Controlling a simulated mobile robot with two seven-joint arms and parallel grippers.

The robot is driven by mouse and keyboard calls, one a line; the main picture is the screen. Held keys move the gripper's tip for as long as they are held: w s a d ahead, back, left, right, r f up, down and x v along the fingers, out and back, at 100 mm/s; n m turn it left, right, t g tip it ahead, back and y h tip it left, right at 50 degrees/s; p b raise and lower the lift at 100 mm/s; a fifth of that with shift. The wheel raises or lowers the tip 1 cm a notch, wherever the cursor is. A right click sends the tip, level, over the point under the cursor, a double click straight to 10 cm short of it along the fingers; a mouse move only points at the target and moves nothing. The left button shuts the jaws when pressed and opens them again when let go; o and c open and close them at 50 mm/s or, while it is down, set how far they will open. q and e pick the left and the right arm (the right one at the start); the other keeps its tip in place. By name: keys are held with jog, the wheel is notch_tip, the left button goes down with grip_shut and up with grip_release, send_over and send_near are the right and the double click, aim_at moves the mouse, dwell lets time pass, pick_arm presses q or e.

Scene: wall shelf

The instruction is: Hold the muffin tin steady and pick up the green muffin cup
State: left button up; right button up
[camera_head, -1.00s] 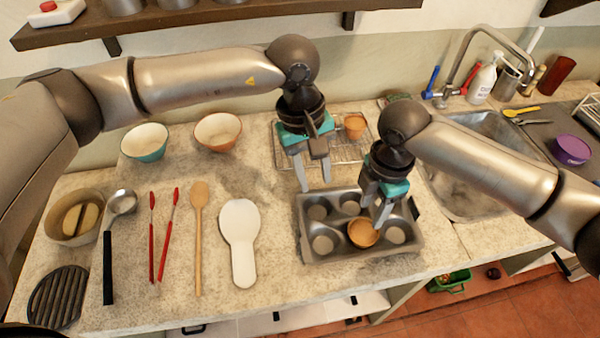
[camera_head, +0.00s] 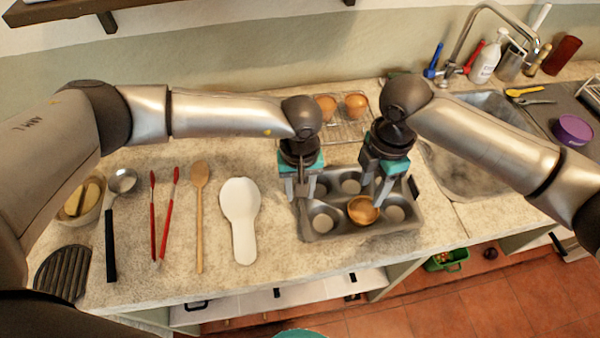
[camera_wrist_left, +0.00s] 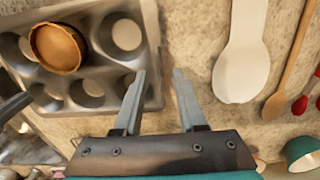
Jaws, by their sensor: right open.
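The grey muffin tin (camera_head: 330,235) lies on the counter, and its rim also shows in the left wrist view (camera_wrist_left: 152,30). One muffin in a brown-gold cup (camera_head: 362,211) sits in a front-row hollow; it also shows in the left wrist view (camera_wrist_left: 58,47). I see no clear green on the cup. My left gripper (camera_head: 302,202) is open at the tin's left edge; in the left wrist view its fingertips (camera_wrist_left: 160,74) lie on either side of the rim, with a gap between them. My right gripper (camera_head: 374,198) is open, its fingers pointing down close beside the muffin; contact cannot be told.
A wire rack (camera_head: 342,130) with two muffins stands behind the tin. A white spoon rest (camera_head: 240,215), a wooden spoon (camera_head: 199,215) and red tongs (camera_head: 160,215) lie to the left. The sink (camera_head: 465,150) is at the right. Bare counter separates the spoon rest and tin.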

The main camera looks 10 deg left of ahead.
pick_arm(q)
jog(key=shift+f, duration=1.4)
grip_shut()
dwell(0.4)
